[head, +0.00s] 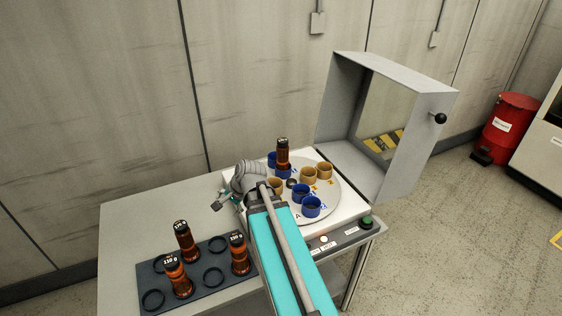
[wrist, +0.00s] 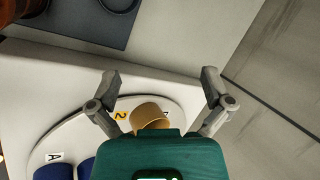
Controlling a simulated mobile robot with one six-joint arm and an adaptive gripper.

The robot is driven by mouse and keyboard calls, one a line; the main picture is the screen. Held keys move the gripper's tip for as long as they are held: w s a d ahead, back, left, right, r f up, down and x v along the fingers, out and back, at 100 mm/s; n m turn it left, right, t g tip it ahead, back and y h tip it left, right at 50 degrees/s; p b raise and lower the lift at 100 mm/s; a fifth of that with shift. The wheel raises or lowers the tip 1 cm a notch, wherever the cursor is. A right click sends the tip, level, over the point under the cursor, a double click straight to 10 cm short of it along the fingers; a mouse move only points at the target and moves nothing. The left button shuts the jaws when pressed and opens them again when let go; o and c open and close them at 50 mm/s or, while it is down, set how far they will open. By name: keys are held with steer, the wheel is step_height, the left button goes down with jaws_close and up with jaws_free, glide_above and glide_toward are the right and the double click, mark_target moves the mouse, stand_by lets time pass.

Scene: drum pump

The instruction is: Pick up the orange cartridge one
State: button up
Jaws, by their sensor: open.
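Three amber-orange cartridges with dark caps and white markings stand upright in a dark rack (head: 200,275): a rear one (head: 186,242), a front one (head: 178,277) and a right one (head: 239,255). Another amber cartridge (head: 282,155) stands upright at the back of the round disc, by a blue cup. I cannot tell which is cartridge one. My gripper (wrist: 160,78) is open and empty, with a tan cup (wrist: 150,115) below it in the wrist view. In the head view my gripper (head: 226,202) is at the disc's left side, partly hidden by my arm.
The white machine's disc (head: 332,198) carries several blue and tan cups. Its grey hood (head: 345,130) stands raised at the right. The rack has several empty rings. The table behind the rack (head: 150,215) is clear. A red drum (head: 508,130) stands far right.

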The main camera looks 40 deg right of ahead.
steer(key=w+d+r+m+t+h+b, duration=0.1)
steer(key=d+r+m+t, duration=0.15)
steer(key=d+m, duration=0.45)
steer(key=d+r+m+t, duration=0.1)
steer(key=d+m+t, duration=0.2)
steer(key=d+m, duration=0.35)
steer(key=m+t+h+b, duration=0.1)
steer(key=m+t+h, duration=0.2)
steer(key=m, duration=0.7)
glide_toward(286, 153)
steer(key=shift+s+a+r+n, duration=0.15)
steer(key=shift+s+a+n, duration=0.1)
steer(key=shift+s, duration=0.15)
steer(key=shift+w, duration=0.15)
steer(key=shift+b+x, duration=1.7)
steer(key=shift+x, duration=2.5)
steer(key=shift+d, duration=0.15)
steer(key=shift+b+x, duration=1)
steer(key=shift+x, duration=1.55)
steer(key=shift+d, duration=0.15)
